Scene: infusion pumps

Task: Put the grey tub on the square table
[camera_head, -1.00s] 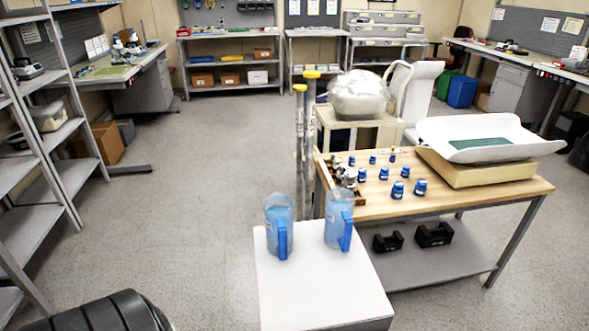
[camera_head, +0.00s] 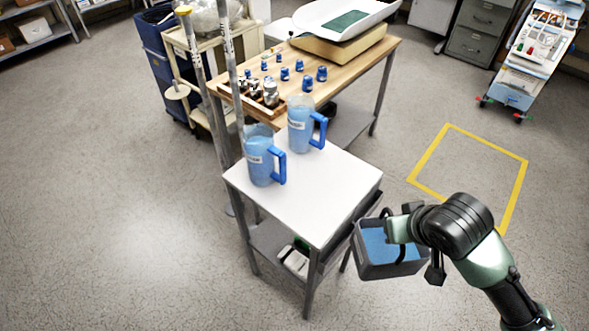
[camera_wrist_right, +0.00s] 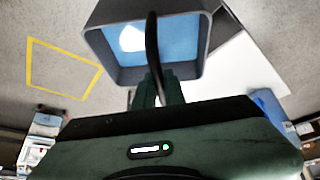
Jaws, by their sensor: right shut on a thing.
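The grey tub (camera_head: 383,270) has a blue inside and a dark arched handle. My right gripper (camera_head: 394,232) is shut on this handle, and the tub hangs beside the right front side of the square table (camera_head: 325,212), around or below top height. In the right wrist view the tub (camera_wrist_right: 198,68) hangs from the handle between the fingers (camera_wrist_right: 158,92). The square table has a white top and a lower shelf. Two blue-handled jugs (camera_head: 262,160) (camera_head: 300,130) stand on its back and left part. I cannot tell whether the tub touches the table. My left gripper is out of view.
The front and right part of the white top is bare. A wooden table (camera_head: 350,72) with blue-capped bottles and a scale stands behind. Tall poles (camera_head: 232,80) rise at the left. A yellow floor outline (camera_head: 512,192) lies at the right, and a wheeled cart (camera_head: 530,62) stands beyond.

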